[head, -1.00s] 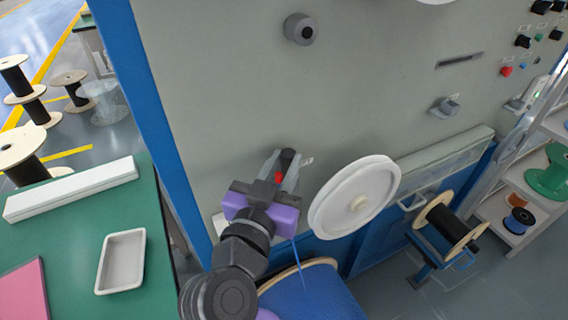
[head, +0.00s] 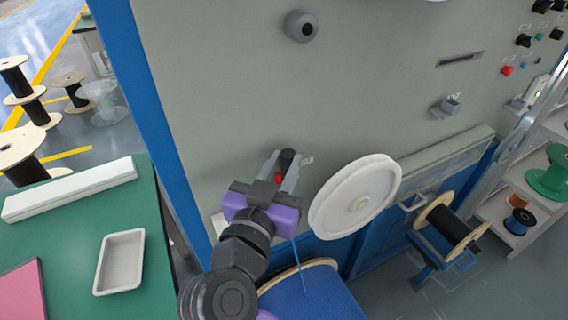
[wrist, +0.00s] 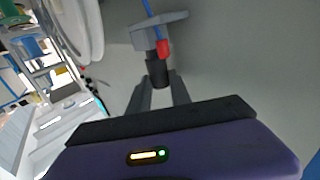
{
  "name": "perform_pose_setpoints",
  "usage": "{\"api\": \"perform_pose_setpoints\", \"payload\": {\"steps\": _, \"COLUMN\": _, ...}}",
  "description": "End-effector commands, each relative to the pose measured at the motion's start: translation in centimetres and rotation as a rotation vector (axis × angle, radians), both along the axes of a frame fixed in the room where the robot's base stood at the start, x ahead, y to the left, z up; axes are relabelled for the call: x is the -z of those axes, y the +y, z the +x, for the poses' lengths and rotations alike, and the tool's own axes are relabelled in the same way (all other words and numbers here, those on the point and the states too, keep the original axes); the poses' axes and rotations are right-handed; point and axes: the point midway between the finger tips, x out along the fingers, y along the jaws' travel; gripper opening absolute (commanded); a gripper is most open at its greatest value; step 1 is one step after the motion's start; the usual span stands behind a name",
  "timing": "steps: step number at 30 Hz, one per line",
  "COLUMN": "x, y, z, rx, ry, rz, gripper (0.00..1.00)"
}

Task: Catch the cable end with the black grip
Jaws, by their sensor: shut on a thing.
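The black grip (wrist: 157,72) is a short dark cylinder between the fingertips of my gripper (wrist: 159,84) in the wrist view. My gripper is shut on it. Just beyond it are a red part (wrist: 163,48) and a grey bracket (wrist: 158,28) by the wall. The blue cable (wrist: 148,8) runs up past the bracket. In the head view the black grip (head: 287,157) shows at the tips of my gripper (head: 284,170), with the red part beside it. The blue cable (head: 297,262) hangs below my purple gripper body toward a blue-wound spool (head: 318,298). The cable's end is too small to make out.
A white wheel (head: 352,198) stands close to the right of my gripper. The grey machine panel (head: 225,95) is right behind it. A green table (head: 60,240) with a white tray (head: 120,262) lies to the left. A black-wound spool (head: 450,224) sits to the right.

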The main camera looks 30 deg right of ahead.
Motion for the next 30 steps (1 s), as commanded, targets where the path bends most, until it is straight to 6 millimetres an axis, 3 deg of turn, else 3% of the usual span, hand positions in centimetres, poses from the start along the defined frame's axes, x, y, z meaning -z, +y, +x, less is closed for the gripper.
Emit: {"api": "perform_pose_setpoints", "payload": {"steps": 30, "x": -4.2, "y": 0.0, "z": 0.0, "rx": 0.0, "ry": 0.0, "rz": 0.0, "gripper": 0.0}}
